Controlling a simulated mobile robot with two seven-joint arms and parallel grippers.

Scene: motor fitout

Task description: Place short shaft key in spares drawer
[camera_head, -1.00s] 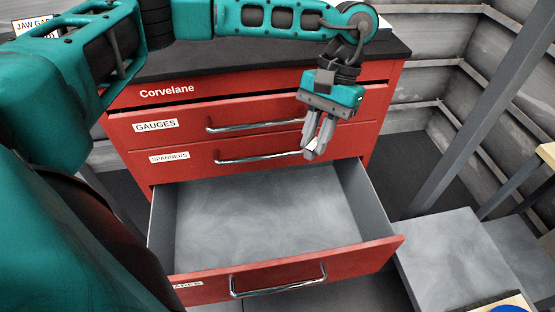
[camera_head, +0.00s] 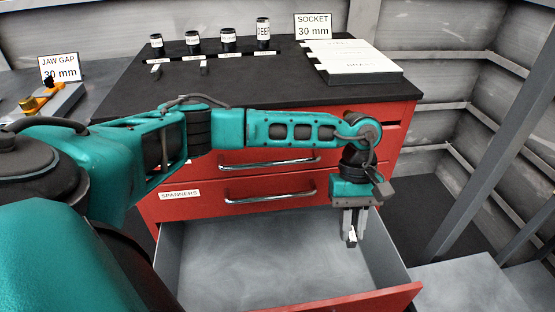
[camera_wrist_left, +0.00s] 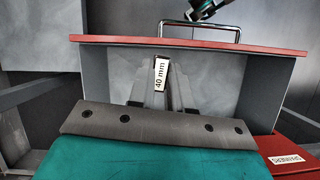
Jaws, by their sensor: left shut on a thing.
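My left gripper (camera_head: 351,240) is shut on the short shaft key, a small piece with a white face (camera_head: 352,235). In the left wrist view the key (camera_wrist_left: 160,75) shows a "40 mm" label between the two grey fingers. The open bottom drawer (camera_head: 240,270) of the red cabinet is grey inside and looks empty where I see it. Its front's label is out of the head view now. The gripper points down over the right part of this drawer; the key's exact height above the floor is hard to tell.
Above the open drawer, the shut spanners drawer (camera_head: 270,197) has a projecting metal handle. The black cabinet top (camera_head: 270,85) holds several dark sockets, a "SOCKET 30 mm" sign (camera_head: 313,26) and a labelled tray (camera_head: 352,62). A grey post (camera_head: 490,150) stands at right.

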